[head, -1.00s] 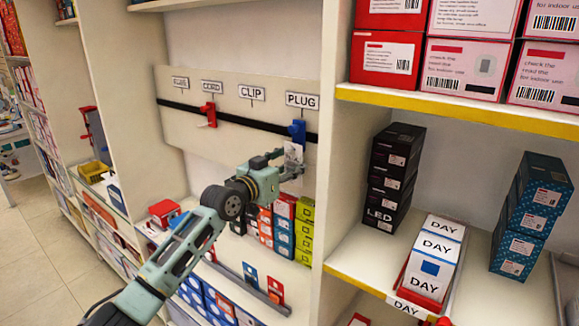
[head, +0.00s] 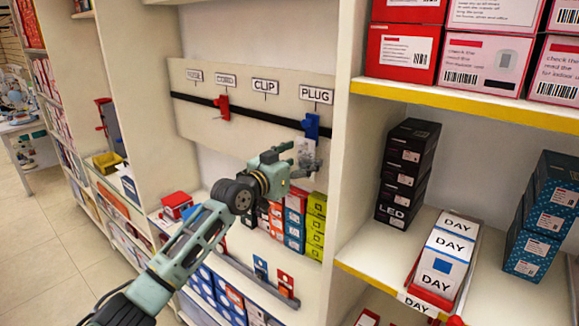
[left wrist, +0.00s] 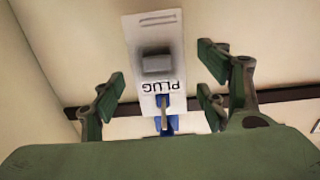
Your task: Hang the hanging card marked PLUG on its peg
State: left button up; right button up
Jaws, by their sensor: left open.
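The PLUG card (left wrist: 155,60) is white with a grey plug picture and shows upside down in the left wrist view. Its lettered end meets the prong of the blue peg (left wrist: 164,122), and it appears to hang there. In the head view the card (head: 306,152) is small and partly covered by my gripper, below the blue peg (head: 311,126) and the PLUG label (head: 316,95). My left gripper (left wrist: 160,88) is open, its fingers on either side of the card with gaps visible. It also shows in the head view (head: 303,165). My right gripper is not in view.
A red peg (head: 222,106) sits on the same black rail (head: 262,117), left of the blue one. Coloured boxes (head: 294,222) stand below. A shelf divider (head: 345,150) rises close to the right of my gripper. DAY boxes (head: 450,245) stand beyond it.

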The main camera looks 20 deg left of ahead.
pick_arm(q)
jog(key=v, duration=1.2)
jog(key=s+d+f+g+y, duration=0.1)
jog(key=s+d+f+g, duration=0.15)
jog(key=s+f, duration=0.4)
jog(key=s+d+f+g+y, duration=0.1)
jog(key=s+d+f+g, duration=0.2)
jog(key=f, duration=0.7)
jog(key=s+d+f+g, duration=0.1)
jog(key=s+d+f, duration=0.2)
jog(key=s+f, duration=0.5)
jog(key=s+a+f+n+g+y, duration=0.1)
jog(key=s+f+g+y, duration=0.3)
jog(key=s, duration=0.8)
jog(key=s+a+f+n+g, duration=0.1)
jog(key=s+a+f+g, duration=0.15)
jog(key=s+f, duration=0.7)
jog(key=s+d+f+g+b, duration=0.1)
jog(key=s+f, duration=0.1)
jog(key=f, duration=1.1)
jog(key=s+f+b, duration=0.1)
jog(key=s+f, duration=0.1)
jog(key=f, duration=1)
jog(key=s+a+f+g+b, duration=0.1)
jog(key=s+a+f, duration=0.2)
jog(key=s+f, duration=1.4)
jog(key=shift+g, duration=0.3)
